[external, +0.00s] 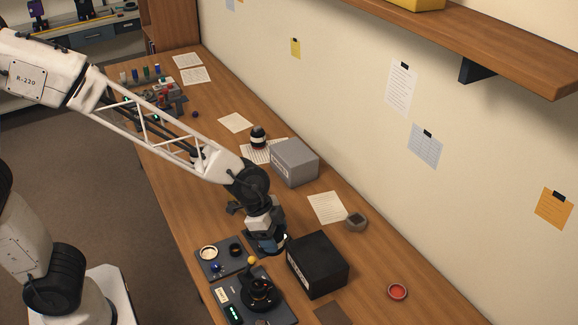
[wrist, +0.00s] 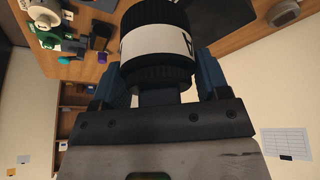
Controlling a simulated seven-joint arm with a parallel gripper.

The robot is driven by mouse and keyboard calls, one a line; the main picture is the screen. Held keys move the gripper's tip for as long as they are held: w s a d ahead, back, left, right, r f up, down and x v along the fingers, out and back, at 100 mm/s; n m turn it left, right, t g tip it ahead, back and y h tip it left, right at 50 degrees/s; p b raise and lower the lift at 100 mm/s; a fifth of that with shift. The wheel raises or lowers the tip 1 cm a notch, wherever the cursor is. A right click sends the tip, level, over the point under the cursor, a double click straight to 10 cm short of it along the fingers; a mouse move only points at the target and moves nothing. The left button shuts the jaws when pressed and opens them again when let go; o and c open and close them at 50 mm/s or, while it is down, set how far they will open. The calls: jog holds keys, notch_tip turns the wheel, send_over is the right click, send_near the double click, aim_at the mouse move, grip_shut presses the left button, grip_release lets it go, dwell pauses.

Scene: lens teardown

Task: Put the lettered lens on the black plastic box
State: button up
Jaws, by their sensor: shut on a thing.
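The lettered lens (wrist: 158,50) is a black ribbed cylinder with a white band carrying dark letters. In the wrist view it sits between the blue fingers of my gripper (wrist: 156,82), which is shut on it. In the external view my gripper (external: 268,240) points down just left of the black plastic box (external: 318,264). The lens is mostly hidden there by the gripper. The box has a flat, bare top and a pale label on its side. I cannot tell the lens's exact height above the table.
A grey box (external: 295,161) stands farther back, with another black lens with a white band (external: 258,138) beside it. Dark trays with small parts (external: 222,258) lie left of my gripper. A red dish (external: 397,291) and a small grey object (external: 356,221) lie to the right.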

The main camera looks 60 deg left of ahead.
jog(key=shift+s+a+f, duration=0.1)
jog(key=shift+s+a, duration=0.35)
jog(key=shift+s, duration=0.3)
jog(key=shift+s+a+f, duration=0.1)
jog(key=shift+s+a, duration=0.3)
jog(key=shift+s, duration=0.35)
send_over(319, 255)
jog(key=shift+w+f, duration=0.15)
jog(key=shift+f, duration=0.55)
jog(key=shift+f, duration=1.8)
jog(key=shift+f, duration=0.15)
jog(key=o, duration=1.3)
